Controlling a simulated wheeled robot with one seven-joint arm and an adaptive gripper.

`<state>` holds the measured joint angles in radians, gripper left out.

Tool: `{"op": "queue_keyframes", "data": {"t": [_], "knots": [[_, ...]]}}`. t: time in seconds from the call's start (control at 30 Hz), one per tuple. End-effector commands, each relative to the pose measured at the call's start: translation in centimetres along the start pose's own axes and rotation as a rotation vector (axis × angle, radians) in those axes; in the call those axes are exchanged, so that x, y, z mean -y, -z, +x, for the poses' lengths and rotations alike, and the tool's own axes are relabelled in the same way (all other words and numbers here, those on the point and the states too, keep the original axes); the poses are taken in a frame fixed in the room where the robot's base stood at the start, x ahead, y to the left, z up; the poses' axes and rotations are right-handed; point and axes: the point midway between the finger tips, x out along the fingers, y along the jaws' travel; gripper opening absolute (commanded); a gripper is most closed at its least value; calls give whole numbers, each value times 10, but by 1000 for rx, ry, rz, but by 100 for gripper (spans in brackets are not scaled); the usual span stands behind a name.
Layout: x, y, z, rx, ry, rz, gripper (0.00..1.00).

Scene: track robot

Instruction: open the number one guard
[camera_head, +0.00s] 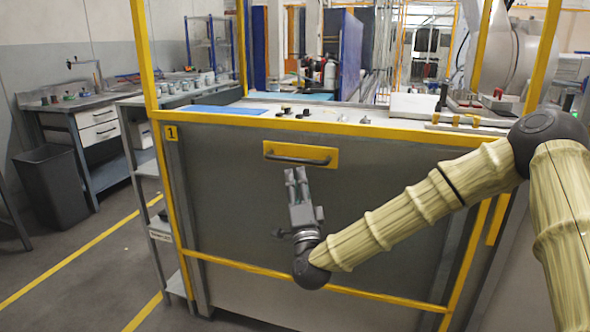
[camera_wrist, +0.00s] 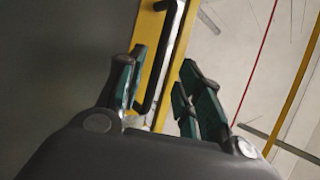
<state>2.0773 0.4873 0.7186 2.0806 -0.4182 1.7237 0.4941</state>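The number one guard (camera_head: 235,220) is a grey panel in a yellow frame, with a yellow "1" label (camera_head: 172,133) at its upper left corner. A dark bar handle (camera_head: 297,160) on a yellow plate (camera_head: 328,150) sits near its top edge. My gripper (camera_head: 295,174) points up just below the handle in the head view. In the wrist view, my gripper (camera_wrist: 160,82) is open, its green-padded fingers apart. The black handle (camera_wrist: 166,60) shows between and beyond them, nearer the left finger. I cannot tell whether the fingers touch it.
A shelf rack (camera_head: 160,225) stands close at the guard's left, and a dark bin (camera_head: 50,187) stands farther left. A worktop (camera_head: 340,113) with small parts lies behind the guard. Yellow posts (camera_head: 143,50) rise at both sides. Floor is clear at the left front.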

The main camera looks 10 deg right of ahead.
Motion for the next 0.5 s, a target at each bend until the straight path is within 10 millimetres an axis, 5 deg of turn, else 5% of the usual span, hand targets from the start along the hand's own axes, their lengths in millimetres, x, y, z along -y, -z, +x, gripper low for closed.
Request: {"op": "queue_keyframes", "data": {"t": [0.2, 0.5], "knots": [[-1, 0, -33, 2, -2, 1, 35], [0, 0, -47, 0, -1, 1, 35]]}}
